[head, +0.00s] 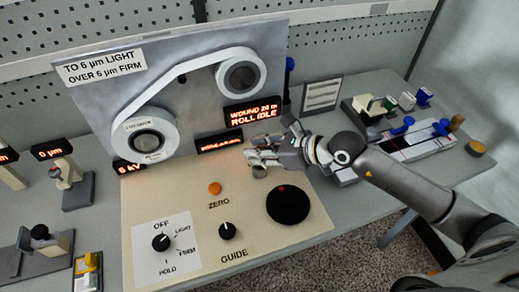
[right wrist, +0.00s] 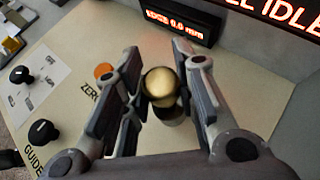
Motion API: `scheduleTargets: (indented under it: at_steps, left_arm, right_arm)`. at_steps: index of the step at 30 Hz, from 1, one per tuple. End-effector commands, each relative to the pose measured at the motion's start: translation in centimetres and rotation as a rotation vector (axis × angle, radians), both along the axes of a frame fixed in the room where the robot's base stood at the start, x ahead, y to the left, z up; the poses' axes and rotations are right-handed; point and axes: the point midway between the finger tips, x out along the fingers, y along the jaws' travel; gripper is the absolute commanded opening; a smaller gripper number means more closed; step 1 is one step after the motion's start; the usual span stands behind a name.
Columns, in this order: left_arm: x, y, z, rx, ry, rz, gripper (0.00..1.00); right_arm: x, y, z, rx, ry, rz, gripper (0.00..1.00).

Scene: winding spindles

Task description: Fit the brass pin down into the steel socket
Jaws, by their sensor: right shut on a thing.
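My right gripper (head: 258,160) reaches in from the right over the cream panel. In the right wrist view its two fingers stand on either side of the brass pin (right wrist: 160,82), which shows a round, shiny brass top, and the gripper is shut on it. A darker cylindrical part shows just below the brass top; I cannot tell whether it is the steel socket or the pin's lower part. In the head view, a small grey cylindrical end (head: 259,172) shows under the fingers. Whether pin and socket touch is hidden. My left gripper is not in view.
The cream panel (head: 190,205) carries an orange button (head: 215,188), two black knobs (head: 228,231) and a black disc (head: 288,205). A lit display (head: 219,142) stands close behind the gripper. Blue-handled tools (head: 440,126) are at right.

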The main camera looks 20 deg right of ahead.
Motion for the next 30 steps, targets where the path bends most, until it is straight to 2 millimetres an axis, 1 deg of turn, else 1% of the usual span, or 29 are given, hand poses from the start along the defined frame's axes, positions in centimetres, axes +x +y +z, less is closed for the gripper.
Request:
scheduleTargets:
  at_steps: [20, 21, 26, 27, 30]
  left_arm:
    - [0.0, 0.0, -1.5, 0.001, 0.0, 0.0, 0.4]
    - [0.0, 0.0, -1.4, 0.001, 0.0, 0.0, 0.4]
    - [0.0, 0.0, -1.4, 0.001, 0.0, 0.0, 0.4]
    - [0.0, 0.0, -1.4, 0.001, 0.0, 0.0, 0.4]
    - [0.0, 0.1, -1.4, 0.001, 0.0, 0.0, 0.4]
  right_arm:
    - [0.0, 0.0, -1.8, 0.001, -0.001, 0.0, 0.02]
    - [0.0, 0.0, -1.7, 0.001, -0.001, 0.0, 0.29]
    - [0.0, 0.0, -1.7, 0.001, -0.001, 0.0, 0.49]
    - [0.0, 0.0, -1.7, 0.001, -0.001, 0.0, 0.52]
    - [0.0, 0.0, -1.7, 0.001, -0.001, 0.0, 0.52]
